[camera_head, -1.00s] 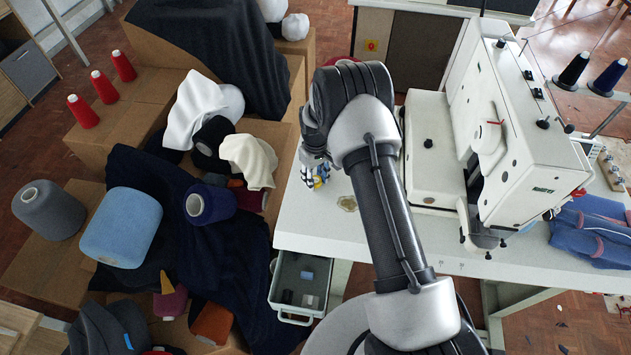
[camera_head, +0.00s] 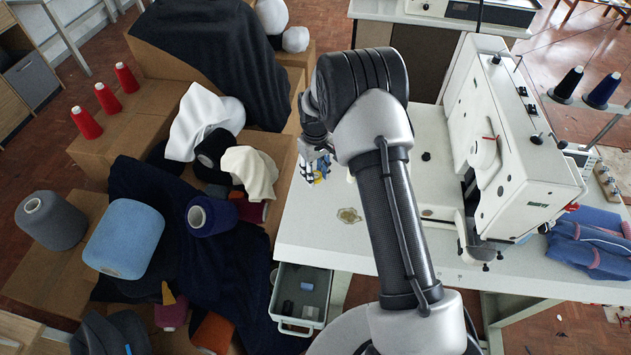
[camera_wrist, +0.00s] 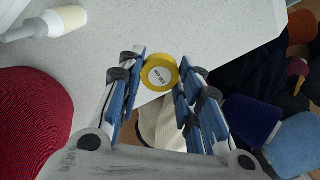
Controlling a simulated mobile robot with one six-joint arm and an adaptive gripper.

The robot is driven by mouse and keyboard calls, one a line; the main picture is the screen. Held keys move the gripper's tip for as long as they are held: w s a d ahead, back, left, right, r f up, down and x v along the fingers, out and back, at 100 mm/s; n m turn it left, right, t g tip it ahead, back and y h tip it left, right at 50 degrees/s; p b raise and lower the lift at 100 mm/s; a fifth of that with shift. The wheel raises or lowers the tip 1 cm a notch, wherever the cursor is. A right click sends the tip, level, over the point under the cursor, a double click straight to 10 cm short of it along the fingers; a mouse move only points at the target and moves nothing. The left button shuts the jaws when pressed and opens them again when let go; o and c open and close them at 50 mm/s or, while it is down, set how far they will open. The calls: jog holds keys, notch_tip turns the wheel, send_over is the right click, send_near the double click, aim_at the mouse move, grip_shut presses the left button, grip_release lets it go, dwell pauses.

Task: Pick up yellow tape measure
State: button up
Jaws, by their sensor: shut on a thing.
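The yellow tape measure (camera_wrist: 160,73) is round with a white label on its face. In the wrist view it sits between the fingertips of my gripper (camera_wrist: 158,80), which is shut on it. It appears near the edge of the white table; I cannot tell whether it still touches the table top. In the head view my gripper (camera_head: 318,168) is at the table's left edge, partly hidden by my arm, and a small bit of yellow shows at its fingers.
The white sewing table (camera_head: 320,235) carries a large sewing machine (camera_head: 510,150) and blue folded cloth (camera_head: 595,240). An open drawer (camera_head: 302,295) hangs below. Boxes with cloth and yarn cones (camera_head: 125,240) crowd the left.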

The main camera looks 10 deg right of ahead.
aim_at(316, 176)
notch_tip(316, 176, up, 11)
jog(key=p, duration=0.1)
jog(key=shift+p, duration=0.4)
